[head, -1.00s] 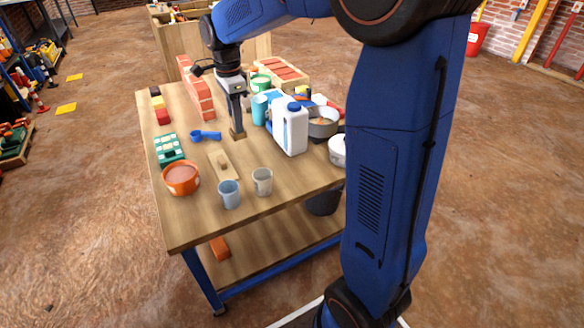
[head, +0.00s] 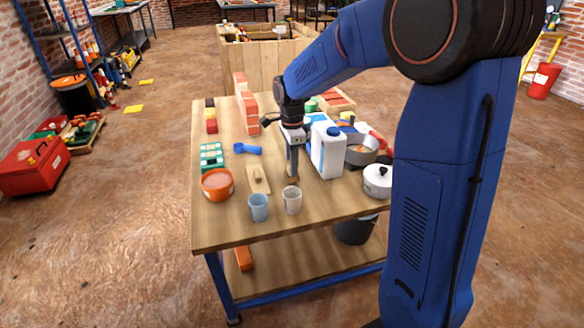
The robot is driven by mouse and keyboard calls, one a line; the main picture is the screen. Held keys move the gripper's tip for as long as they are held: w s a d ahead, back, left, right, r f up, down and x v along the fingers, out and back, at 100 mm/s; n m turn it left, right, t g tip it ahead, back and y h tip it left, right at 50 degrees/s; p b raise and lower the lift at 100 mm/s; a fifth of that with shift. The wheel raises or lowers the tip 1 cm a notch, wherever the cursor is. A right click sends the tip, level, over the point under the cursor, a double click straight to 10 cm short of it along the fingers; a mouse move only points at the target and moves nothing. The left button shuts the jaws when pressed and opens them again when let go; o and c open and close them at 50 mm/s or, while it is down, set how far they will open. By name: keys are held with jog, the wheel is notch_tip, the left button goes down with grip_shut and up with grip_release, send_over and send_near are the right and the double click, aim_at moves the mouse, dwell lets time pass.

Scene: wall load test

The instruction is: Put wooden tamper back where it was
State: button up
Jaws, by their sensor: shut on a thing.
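My gripper (head: 292,160) points down over the middle of the table. It is shut on a narrow brown piece, which looks like the wooden tamper (head: 292,173). The tamper is upright, just behind a clear grey cup (head: 292,200) and left of the white jug (head: 328,150). The fingers hide its upper part. I cannot tell whether its foot touches the tabletop (head: 225,232).
A wooden float (head: 258,179), an orange bowl (head: 217,184) and a blue cup (head: 259,207) stand left of the tamper. A blue scoop (head: 247,148) and a brick wall (head: 246,103) are behind. A grey pan (head: 360,150) and lidded pot (head: 378,180) are right. The front tabletop is clear.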

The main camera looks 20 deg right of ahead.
jog(key=shift+f, duration=0.55)
jog(key=o, duration=1.1)
jog(key=shift+f, duration=0.1)
notch_tip(320, 180, up, 12)
jog(key=shift+r, duration=0.2)
